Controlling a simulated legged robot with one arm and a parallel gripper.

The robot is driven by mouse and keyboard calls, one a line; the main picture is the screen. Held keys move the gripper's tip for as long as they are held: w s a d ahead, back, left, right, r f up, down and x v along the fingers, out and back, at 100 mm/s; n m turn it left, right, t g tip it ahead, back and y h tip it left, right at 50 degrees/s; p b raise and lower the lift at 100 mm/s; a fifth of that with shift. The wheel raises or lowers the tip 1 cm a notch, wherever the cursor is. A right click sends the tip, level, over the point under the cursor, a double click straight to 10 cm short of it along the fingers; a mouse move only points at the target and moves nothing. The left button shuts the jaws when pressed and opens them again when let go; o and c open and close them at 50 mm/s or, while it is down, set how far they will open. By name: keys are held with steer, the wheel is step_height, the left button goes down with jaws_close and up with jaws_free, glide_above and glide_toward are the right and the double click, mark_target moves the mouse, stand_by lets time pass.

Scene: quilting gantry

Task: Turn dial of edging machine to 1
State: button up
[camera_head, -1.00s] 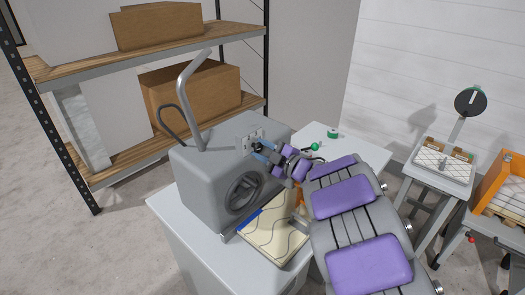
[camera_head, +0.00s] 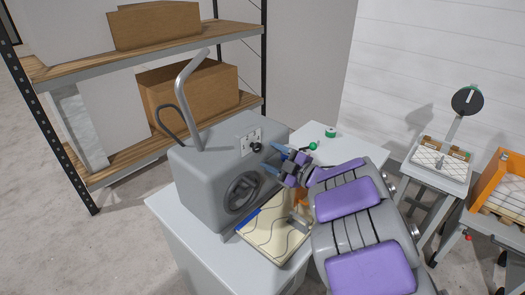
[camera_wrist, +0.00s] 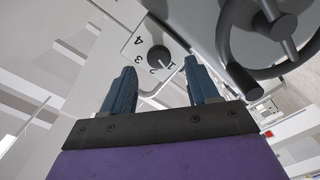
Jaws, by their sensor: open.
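The edging machine (camera_head: 205,165) is a grey box on a white table. Its dial (camera_head: 256,147) is a black knob on a light plate on the machine's front. In the wrist view the dial (camera_wrist: 158,56) sits on the plate (camera_wrist: 133,50) marked 1, 2, 3 and 4. A thin pale mark by the knob lies near the 1 and 2, but I cannot tell exactly which it points at. My gripper (camera_head: 274,159) is open and empty, a little right of and below the dial. In the wrist view its two blue fingers (camera_wrist: 162,82) are apart, with the dial beyond the gap.
The machine has a dark handwheel (camera_head: 243,191) and a bent grey tube (camera_head: 190,100) on top. A patterned fabric piece (camera_head: 275,230) lies in front. A green spool (camera_head: 331,132) stands at the back right of the table. A shelf with boxes (camera_head: 190,92) stands behind.

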steer(key=v, duration=1.2)
steer(key=shift+p, duration=0.45)
steer(key=shift+d, duration=0.1)
